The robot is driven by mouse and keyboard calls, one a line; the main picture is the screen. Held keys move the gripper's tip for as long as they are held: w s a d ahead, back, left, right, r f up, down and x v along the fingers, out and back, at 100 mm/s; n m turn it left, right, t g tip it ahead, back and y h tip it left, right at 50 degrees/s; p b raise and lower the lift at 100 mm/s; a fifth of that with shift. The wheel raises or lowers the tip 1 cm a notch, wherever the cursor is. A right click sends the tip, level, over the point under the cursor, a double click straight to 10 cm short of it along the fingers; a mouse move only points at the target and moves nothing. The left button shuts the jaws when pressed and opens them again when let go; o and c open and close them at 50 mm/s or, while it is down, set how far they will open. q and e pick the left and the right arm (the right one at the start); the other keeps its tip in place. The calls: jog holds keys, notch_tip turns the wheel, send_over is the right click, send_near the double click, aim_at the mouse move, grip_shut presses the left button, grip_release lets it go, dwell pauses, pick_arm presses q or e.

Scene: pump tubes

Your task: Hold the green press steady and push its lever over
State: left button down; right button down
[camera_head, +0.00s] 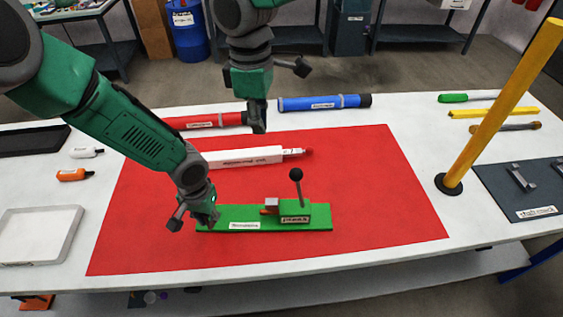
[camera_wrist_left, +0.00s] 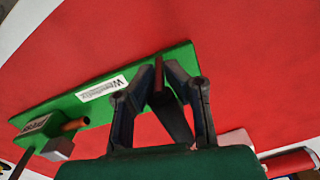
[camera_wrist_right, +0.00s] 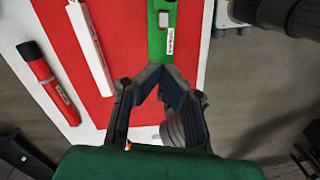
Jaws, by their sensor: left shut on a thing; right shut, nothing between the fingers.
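The green press (camera_head: 265,212) lies on the red mat, a long flat base with a raised block at its right end. Its lever (camera_head: 297,190) stands nearly upright, with a black ball knob on top. My left gripper (camera_head: 208,220) is shut on the left end of the press base; its fingers also show at the base's edge in the left wrist view (camera_wrist_left: 158,75). My right gripper (camera_head: 258,128) is shut and empty, raised behind the press and apart from the lever. In the right wrist view its fingertips (camera_wrist_right: 160,68) meet, with part of the green base (camera_wrist_right: 157,45) beyond.
On the red mat (camera_head: 370,190), a white bar with a red tip (camera_head: 240,158) lies behind the press. A red tube (camera_head: 205,121) and blue tube (camera_head: 322,102) lie further back. A yellow post (camera_head: 500,100) stands at right. The mat right of the press is clear.

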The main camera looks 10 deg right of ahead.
jog(key=s+d+f, duration=0.2)
jog(key=d+f, duration=0.2)
jog(key=f, duration=0.6)
jog(key=shift+f, duration=0.35)
jog(key=shift+d, duration=0.2)
